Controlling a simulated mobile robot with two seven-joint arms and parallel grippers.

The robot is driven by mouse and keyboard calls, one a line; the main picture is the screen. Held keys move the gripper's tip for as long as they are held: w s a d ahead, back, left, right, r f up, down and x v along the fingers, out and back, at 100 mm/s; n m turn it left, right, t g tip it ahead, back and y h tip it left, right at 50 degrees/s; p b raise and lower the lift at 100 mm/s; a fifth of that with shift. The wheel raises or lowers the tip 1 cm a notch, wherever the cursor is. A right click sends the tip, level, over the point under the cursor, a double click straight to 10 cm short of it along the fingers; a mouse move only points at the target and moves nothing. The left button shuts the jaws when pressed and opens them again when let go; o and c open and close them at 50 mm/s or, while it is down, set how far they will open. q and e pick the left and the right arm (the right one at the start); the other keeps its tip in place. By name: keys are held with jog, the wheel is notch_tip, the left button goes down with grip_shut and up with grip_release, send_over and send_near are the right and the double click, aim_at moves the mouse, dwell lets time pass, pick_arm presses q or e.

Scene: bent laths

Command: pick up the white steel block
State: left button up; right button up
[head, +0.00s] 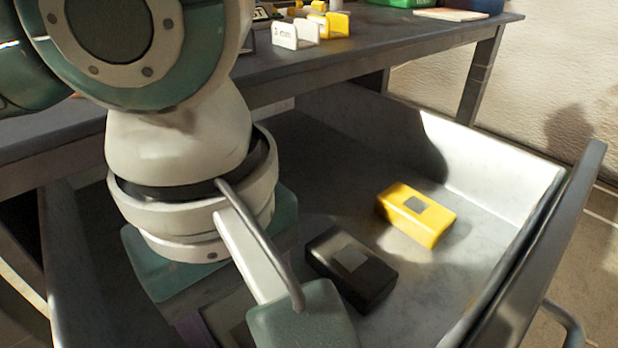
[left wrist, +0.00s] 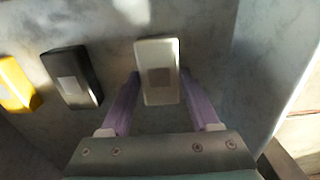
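The white steel block (left wrist: 158,56), with a grey-brown square patch on its face, lies on the tray floor in the left wrist view. My left gripper (left wrist: 160,73) has its two purple fingers on either side of the block's lower half. The fingers are apart, with narrow gaps beside the block, and I cannot see a firm grip. In the head view my left arm hides the white block, and only a bit of a purple finger shows low down. My right gripper is not in view.
A black block (head: 351,267) and a yellow block (head: 417,214) lie in the same grey walled tray (head: 497,186). The black one also shows left of my fingers in the left wrist view (left wrist: 83,91). A workbench (head: 400,46) with small items stands behind.

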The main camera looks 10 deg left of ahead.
pick_arm(q)
grip_shut()
dwell(0.4)
